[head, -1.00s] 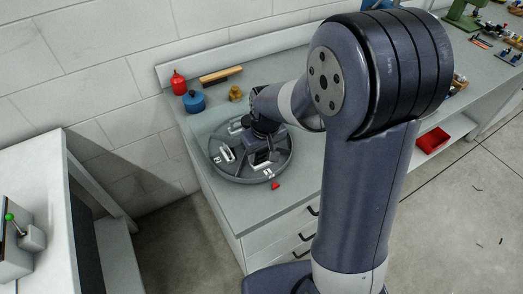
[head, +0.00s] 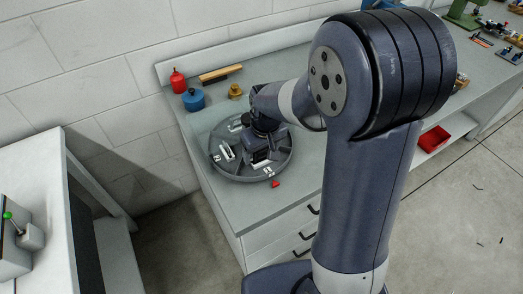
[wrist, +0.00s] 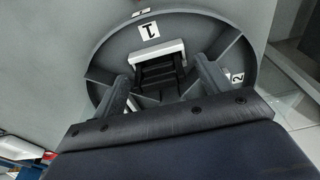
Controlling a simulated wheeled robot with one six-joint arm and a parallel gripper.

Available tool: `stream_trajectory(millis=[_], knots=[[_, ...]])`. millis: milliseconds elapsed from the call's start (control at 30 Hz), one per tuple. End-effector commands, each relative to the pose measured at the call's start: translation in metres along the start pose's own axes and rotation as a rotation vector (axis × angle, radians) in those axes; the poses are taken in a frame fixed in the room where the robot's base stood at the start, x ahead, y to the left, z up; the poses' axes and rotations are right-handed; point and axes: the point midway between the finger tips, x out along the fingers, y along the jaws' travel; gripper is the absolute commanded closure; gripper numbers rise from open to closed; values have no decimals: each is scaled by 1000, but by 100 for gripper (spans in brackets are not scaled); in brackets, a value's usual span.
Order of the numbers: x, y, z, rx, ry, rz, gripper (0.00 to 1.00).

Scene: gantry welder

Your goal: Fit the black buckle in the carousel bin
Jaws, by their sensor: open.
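The grey round carousel bin (head: 222,170) sits on the bench and is divided into compartments; it also shows in the wrist view (wrist: 112,52). My gripper (head: 263,157) points down over its right front part. In the wrist view my gripper (wrist: 165,80) is open, with one finger on each side of the black buckle (wrist: 158,73). The buckle is a black frame with bars, at a white block (wrist: 157,50) in the compartment labelled 1. I cannot tell whether the buckle is fully seated, as its near end is partly hidden.
A red bottle (head: 178,81), a blue pot (head: 194,100), a brass piece (head: 235,91) and a wooden-handled brush (head: 220,74) stand behind the carousel. A small red piece (head: 275,184) lies at its front edge. A red tray (head: 433,139) sits lower right.

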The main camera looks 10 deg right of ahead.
Motion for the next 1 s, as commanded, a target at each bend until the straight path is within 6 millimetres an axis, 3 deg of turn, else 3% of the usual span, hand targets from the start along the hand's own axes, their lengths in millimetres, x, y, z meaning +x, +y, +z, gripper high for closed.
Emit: stream_trajectory(millis=[500, 700, 1000], knots=[[-90, 0, -1, 0, 4, 1, 27], [-103, 0, 0, 0, 2, 1, 27], [-103, 0, 0, 0, 1, 0, 27]])
